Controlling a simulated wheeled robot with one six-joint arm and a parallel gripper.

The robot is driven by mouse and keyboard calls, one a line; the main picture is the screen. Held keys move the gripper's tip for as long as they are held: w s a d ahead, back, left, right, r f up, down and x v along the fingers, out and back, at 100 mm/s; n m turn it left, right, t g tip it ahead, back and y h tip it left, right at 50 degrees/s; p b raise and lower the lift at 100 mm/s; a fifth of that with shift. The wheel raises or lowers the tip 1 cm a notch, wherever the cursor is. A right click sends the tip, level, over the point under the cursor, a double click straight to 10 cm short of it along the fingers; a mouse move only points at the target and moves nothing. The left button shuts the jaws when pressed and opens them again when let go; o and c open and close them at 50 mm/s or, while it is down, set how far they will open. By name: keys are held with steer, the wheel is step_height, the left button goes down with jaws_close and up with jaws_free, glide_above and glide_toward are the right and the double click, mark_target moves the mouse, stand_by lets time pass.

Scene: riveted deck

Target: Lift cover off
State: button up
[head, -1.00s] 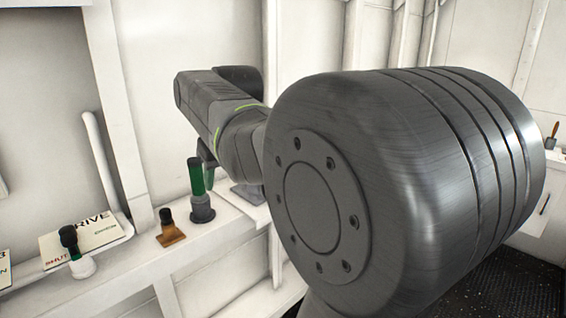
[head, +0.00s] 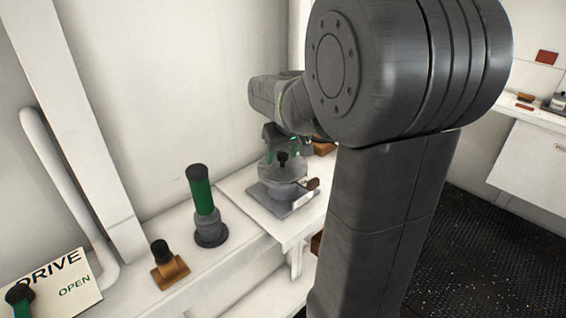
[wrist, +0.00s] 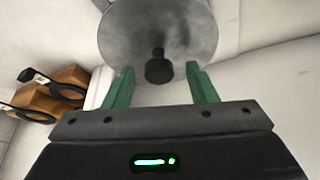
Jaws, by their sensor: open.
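The cover (head: 272,172) is a grey round disc with a black knob (head: 282,159) at its middle. It sits on a grey round body (head: 283,190) with a square base plate on a white shelf. In the wrist view the cover (wrist: 155,25) fills the top middle, and its knob (wrist: 158,69) stands between my fingertips. My gripper (wrist: 160,73) is open, with a green finger on each side of the knob and a gap on both sides. In the head view my gripper is just above the cover, partly hidden by my arm.
A green-handled lever (head: 203,195) stands left of the shelf. Farther left are a small orange-brown block with a black knob (head: 170,268) and a DRIVE sign (head: 60,285). Orange-brown blocks with black rings (wrist: 45,95) lie left in the wrist view. Dark floor (head: 450,250) is at right.

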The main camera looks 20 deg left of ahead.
steer(key=shift+w+a+f, duration=0.15)
steer(key=shift+w+f, duration=0.05)
steer(key=shift+f, duration=0.3)
steer(key=c, duration=1.1)
steer(key=shift+r, duration=0.1)
